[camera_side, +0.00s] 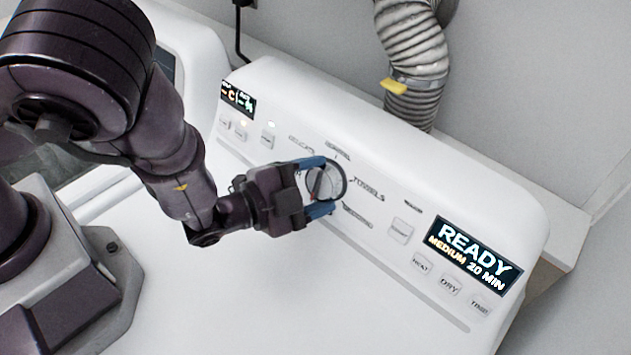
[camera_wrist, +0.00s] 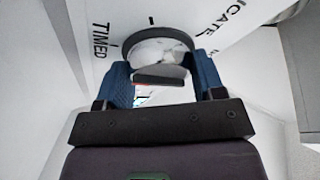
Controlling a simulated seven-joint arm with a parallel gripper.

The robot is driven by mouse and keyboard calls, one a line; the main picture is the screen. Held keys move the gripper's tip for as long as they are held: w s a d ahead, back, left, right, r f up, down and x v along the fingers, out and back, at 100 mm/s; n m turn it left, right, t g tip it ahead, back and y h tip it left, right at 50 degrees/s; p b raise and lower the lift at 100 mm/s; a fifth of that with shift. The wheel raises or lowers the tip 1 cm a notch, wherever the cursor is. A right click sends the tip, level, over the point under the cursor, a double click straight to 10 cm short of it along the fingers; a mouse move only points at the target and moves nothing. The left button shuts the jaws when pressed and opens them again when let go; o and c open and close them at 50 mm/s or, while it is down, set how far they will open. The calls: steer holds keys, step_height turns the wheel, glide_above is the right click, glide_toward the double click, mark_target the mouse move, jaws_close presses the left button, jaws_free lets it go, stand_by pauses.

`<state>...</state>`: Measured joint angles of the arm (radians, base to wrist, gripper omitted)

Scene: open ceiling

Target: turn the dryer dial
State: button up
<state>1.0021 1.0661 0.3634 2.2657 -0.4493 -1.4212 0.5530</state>
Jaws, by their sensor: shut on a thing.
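The dryer dial (camera_side: 328,181) is a round knob with a dark rim and a pale face on the white control panel (camera_side: 300,122). Labels are printed around it, one reading TOWELS. My gripper (camera_side: 322,187) has blue fingers, one above and one below the dial in the side view, shut on it. In the wrist view the dial (camera_wrist: 160,50) sits between the tips of the two blue fingers of my gripper (camera_wrist: 163,72). The word TIMED shows left of it and part of DELICATE to its right. The dial's pointer position is not clear.
A display (camera_side: 472,254) reads READY, MEDIUM, 20 MIN, with several buttons near it. A smaller display (camera_side: 238,99) is at the panel's left end. A ribbed vent hose (camera_side: 412,60) rises behind the panel. The white dryer top (camera_side: 270,290) is clear.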

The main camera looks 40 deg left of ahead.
steer(key=o, duration=0.9)
steer(key=v, duration=0.7)
steer(key=shift+s+a, duration=0.1)
steer(key=shift+s, duration=0.2)
